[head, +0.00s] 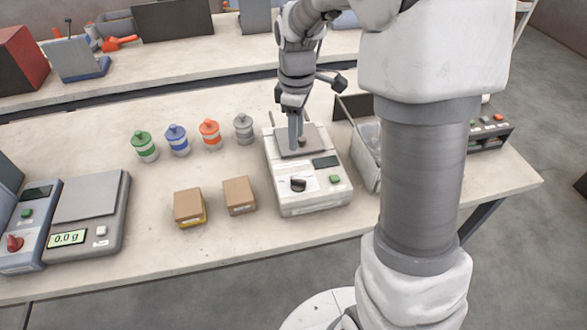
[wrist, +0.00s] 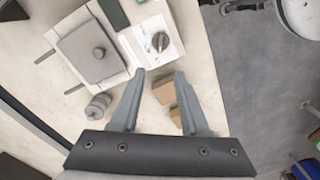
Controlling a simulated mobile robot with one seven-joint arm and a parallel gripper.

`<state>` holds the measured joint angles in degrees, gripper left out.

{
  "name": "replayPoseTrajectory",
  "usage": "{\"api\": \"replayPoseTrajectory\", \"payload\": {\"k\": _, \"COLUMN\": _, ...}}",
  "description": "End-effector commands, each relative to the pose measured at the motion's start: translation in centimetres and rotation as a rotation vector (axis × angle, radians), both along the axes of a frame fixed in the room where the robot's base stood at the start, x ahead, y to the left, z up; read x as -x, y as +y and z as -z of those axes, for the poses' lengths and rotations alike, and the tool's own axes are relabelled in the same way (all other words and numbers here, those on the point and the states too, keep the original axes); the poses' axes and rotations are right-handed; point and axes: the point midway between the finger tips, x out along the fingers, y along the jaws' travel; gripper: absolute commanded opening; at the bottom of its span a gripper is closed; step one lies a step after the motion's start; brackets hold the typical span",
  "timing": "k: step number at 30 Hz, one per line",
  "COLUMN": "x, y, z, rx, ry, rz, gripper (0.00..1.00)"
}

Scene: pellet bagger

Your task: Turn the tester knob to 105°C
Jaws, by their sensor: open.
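The tester (head: 310,203) is a white box on the bench with a grey lidded plate (head: 285,140), a dark display (head: 326,162) and a green button (head: 335,180). Its dark knob (head: 298,185) sits on a white panel on the front. In the wrist view the knob (wrist: 160,41) shows on the white panel, beyond my fingertips. No reading is legible on the display. My gripper (head: 296,147) is above the plate, behind the knob, pointing down. In the wrist view my gripper (wrist: 160,73) is open, with nothing between the fingers.
Two brown boxes (head: 189,207) (head: 239,195) stand left of the tester. Green, blue, orange and grey jars (head: 243,128) stand behind them. A scale (head: 88,215) reads 0.0 g at left, beside a unit with a red knob (head: 13,243). A clear bin (head: 366,155) is close right of the tester.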

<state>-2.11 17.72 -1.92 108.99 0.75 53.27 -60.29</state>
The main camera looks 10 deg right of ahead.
Motion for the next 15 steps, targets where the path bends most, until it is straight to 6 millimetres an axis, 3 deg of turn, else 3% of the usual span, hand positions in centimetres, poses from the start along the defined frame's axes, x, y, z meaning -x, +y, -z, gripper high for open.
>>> {"api": "replayPoseTrajectory", "payload": {"k": 15, "x": 0.2, "y": 0.0, "z": 11.3, "rx": 0.001, "ry": 0.006, "rz": 0.002, "gripper": 0.45}}
